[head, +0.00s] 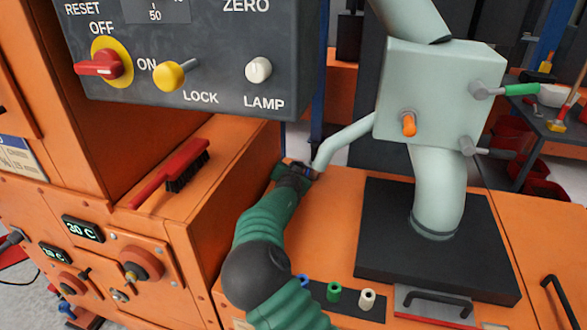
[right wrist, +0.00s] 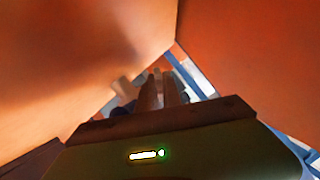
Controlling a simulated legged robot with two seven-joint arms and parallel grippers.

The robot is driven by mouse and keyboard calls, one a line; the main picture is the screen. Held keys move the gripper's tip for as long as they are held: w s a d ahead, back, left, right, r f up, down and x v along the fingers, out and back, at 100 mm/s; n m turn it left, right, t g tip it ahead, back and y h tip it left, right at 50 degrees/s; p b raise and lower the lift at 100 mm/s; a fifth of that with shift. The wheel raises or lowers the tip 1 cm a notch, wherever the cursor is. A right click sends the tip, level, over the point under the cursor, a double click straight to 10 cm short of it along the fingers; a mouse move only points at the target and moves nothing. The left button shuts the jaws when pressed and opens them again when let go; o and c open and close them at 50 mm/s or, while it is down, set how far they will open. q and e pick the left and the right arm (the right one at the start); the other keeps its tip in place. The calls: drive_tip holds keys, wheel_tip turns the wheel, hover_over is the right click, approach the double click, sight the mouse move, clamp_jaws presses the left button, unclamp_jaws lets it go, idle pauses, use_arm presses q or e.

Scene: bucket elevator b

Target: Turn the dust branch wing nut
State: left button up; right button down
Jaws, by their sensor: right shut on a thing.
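The dust branch (head: 345,142) is a thin pale green pipe that slopes down and left from the pale green box (head: 440,90). My right gripper (head: 300,172) is at its lower end, reached by my green arm from the bottom of the head view. In the right wrist view my right gripper's fingers (right wrist: 163,92) are close together. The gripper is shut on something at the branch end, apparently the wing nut. The nut is hidden by the gripper, so its angle cannot be seen. My left gripper is not in view.
An orange housing wall stands close left of my right gripper, with a red brush (head: 172,172) on its ledge. The grey control panel (head: 215,65) hangs above. A black base plate (head: 380,240) and a strip of coloured sockets (head: 334,292) lie right of my arm.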

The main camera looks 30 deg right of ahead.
drive_tip(key=n+p, duration=0.1)
drive_tip(key=n+g+p, duration=0.1)
drive_tip(key=shift+w+r+h+p, duration=0.1)
drive_tip(key=shift+r+h+p, duration=0.2)
drive_tip(key=shift+p, duration=0.1)
drive_tip(key=shift+f+n+g+h+p, duration=0.15)
drive_tip(key=shift+n+g+h+p, duration=0.55)
drive_tip(key=shift+n, duration=0.4)
drive_tip(key=c, duration=1.8)
unclamp_jaws()
drive_tip(key=shift+w+f, duration=0.1)
drive_tip(key=shift+c, duration=0.2)
